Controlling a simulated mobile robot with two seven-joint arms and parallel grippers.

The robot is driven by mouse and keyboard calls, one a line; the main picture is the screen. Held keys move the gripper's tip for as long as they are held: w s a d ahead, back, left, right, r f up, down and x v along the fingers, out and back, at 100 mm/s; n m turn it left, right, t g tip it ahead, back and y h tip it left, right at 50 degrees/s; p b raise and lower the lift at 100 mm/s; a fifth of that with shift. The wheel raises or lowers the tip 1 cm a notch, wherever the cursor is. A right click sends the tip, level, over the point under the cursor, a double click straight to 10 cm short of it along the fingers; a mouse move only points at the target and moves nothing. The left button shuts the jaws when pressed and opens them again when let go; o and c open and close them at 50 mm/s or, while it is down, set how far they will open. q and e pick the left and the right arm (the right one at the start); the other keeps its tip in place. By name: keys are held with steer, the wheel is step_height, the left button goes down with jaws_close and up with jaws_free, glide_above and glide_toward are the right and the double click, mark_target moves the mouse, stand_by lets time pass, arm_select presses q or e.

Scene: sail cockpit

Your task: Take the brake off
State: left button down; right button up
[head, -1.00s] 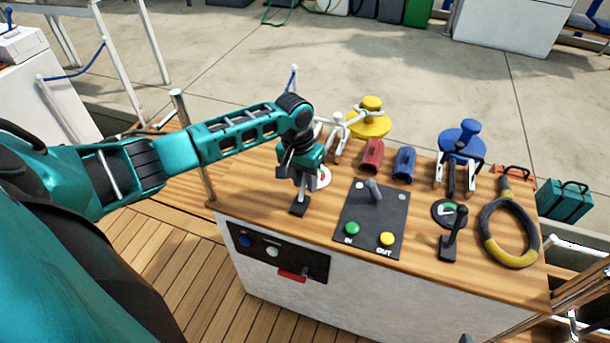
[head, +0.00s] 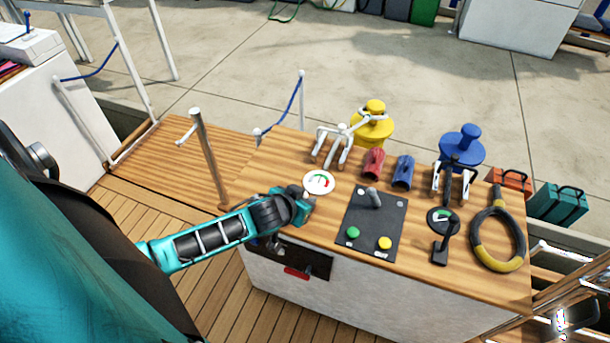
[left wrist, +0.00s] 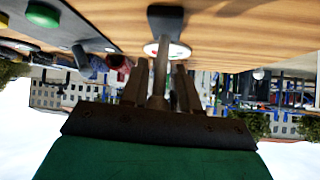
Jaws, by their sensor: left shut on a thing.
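My left gripper (head: 300,207) is at the front edge of the wooden console, left of the black panel. Its fingertips and the lever under it are hidden in the head view. In the left wrist view the gripper (left wrist: 160,85) is shut on a grey lever stem (left wrist: 161,65), which rises from a black base (left wrist: 165,18). A white round gauge (head: 319,182) with green and red marks lies just behind the gripper. A second black lever (head: 444,243) stands at the right, beside a dark gauge (head: 441,219). My right gripper is not in view.
The black panel (head: 373,222) carries a grey lever, a green button (head: 353,233) and a yellow button (head: 385,243). Red (head: 373,163) and blue (head: 402,172) holders, winches and a yellow-black ring (head: 497,235) stand around it. A post (head: 208,155) rises left of the console.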

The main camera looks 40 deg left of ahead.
arm_select(q)
steer(key=shift+s+d+f+t+b, duration=0.15)
steer(key=shift+s+f+t+b, duration=0.35)
steer(key=shift+t+b, duration=0.5)
steer(key=b, duration=0.2)
steer(key=shift+s+t+y+b, duration=0.15)
steer(key=shift+t+y+b, duration=0.15)
steer(key=shift+t+y, duration=0.1)
steer(key=shift+s+t+b, duration=0.15)
steer(key=shift+t+b, duration=0.25)
steer(key=shift+b, duration=0.5)
steer(key=shift+r, duration=0.15)
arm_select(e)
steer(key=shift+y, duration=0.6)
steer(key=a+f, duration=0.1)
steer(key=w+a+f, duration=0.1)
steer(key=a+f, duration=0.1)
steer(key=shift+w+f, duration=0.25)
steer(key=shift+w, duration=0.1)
arm_select(q)
steer(key=shift+r, duration=0.1)
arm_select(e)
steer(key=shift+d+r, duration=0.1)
arm_select(q)
steer(key=c, duration=1.3)
jaws_free()
steer(key=o, duration=0.4)
steer(key=shift+d, duration=0.1)
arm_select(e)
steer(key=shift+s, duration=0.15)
